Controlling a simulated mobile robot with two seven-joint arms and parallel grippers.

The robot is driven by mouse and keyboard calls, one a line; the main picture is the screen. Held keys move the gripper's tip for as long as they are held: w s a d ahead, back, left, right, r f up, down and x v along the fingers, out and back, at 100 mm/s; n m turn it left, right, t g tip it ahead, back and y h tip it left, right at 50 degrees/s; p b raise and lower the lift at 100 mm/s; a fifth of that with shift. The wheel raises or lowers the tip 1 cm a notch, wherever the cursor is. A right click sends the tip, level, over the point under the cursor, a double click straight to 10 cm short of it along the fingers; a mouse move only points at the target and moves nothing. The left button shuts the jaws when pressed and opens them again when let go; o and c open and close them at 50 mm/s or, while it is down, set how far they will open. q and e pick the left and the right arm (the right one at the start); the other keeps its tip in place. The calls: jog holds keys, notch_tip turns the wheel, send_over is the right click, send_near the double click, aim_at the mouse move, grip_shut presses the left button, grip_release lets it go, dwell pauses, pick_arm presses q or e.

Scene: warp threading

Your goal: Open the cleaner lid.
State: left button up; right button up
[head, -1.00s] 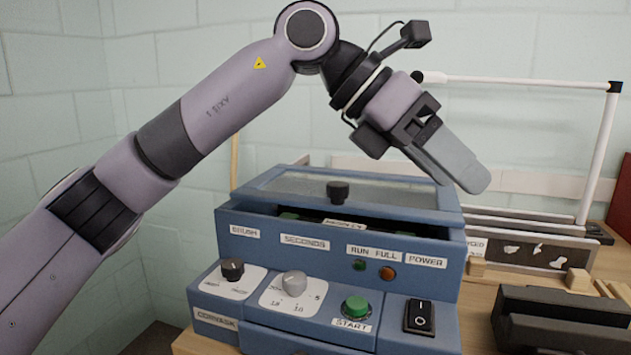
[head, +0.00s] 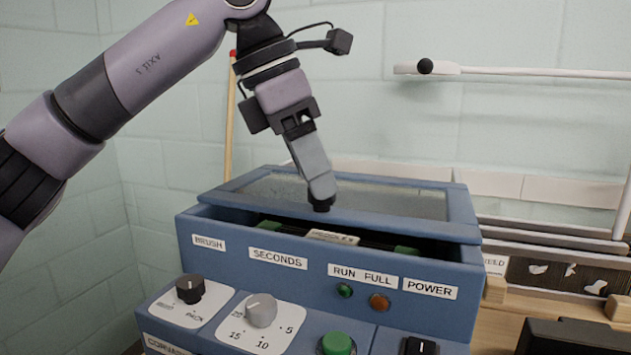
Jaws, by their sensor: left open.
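The cleaner (head: 225,260) is a blue box with a control panel on its front. Its lid (head: 400,222) is a blue frame around a clear window. A dark gap shows under the lid's front edge, with a label and green parts inside. A black knob (head: 321,205) stands at the middle of the lid's front edge. My left gripper (head: 322,188) is open and points down at the knob, its fingers hiding the knob's upper part. I cannot tell whether the fingers touch it. My right gripper is not in view.
The front panel carries a black knob (head: 190,289), a grey dial (head: 261,310) and a green button (head: 337,344). Framed panels (head: 560,272) and wooden blocks stand to the right. A white bar (head: 520,71) runs in front of the wall. The wall is behind the cleaner.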

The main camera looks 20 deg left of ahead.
pick_arm(q)
jog(key=shift+w+d+f, duration=0.15)
jog(key=shift+d+f, duration=0.05)
jog(key=shift+f, duration=0.4)
